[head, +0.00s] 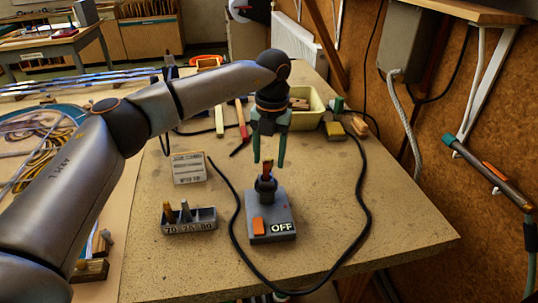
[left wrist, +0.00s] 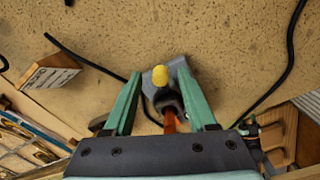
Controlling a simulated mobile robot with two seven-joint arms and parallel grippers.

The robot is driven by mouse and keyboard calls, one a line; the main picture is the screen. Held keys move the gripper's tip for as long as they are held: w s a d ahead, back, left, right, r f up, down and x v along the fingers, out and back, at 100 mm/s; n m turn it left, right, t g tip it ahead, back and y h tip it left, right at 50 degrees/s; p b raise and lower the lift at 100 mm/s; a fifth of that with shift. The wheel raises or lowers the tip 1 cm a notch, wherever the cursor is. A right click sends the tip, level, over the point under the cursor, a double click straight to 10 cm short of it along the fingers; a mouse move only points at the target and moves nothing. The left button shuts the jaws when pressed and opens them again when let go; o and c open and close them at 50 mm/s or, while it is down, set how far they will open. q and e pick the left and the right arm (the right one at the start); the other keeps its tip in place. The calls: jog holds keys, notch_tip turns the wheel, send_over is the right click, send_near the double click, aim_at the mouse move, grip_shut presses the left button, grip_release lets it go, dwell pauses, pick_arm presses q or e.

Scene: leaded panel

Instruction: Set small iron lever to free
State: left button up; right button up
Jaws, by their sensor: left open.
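A grey box (head: 257,226) marked OFF stands on the bench, with an orange piece (head: 258,225) on its top. A black collar (head: 265,184) rises from its back, with a short red-orange lever-like piece (head: 267,169) upright in it. My left gripper (head: 269,162) points down over this piece, green fingers open on either side. In the left wrist view, the open fingers (left wrist: 166,115) flank the orange piece (left wrist: 170,122) and the dark collar (left wrist: 168,101); a yellow knob-like end (left wrist: 160,76) shows beyond. I cannot tell whether a finger touches the piece. My right gripper is not in view.
A black cable (head: 364,205) loops around the box. A small grey rack (head: 189,221) with upright bits and a labelled block (head: 187,168) stand to the left. A yellow tray (head: 307,116) and hand tools lie behind. The bench's right front is mostly clear.

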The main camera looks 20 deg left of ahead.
aim_at(271, 159)
pick_arm(q)
notch_tip(271, 159, up, 12)
jog(key=shift+d+r, duration=0.2)
jog(key=shift+d, duration=0.05)
dwell(0.6)
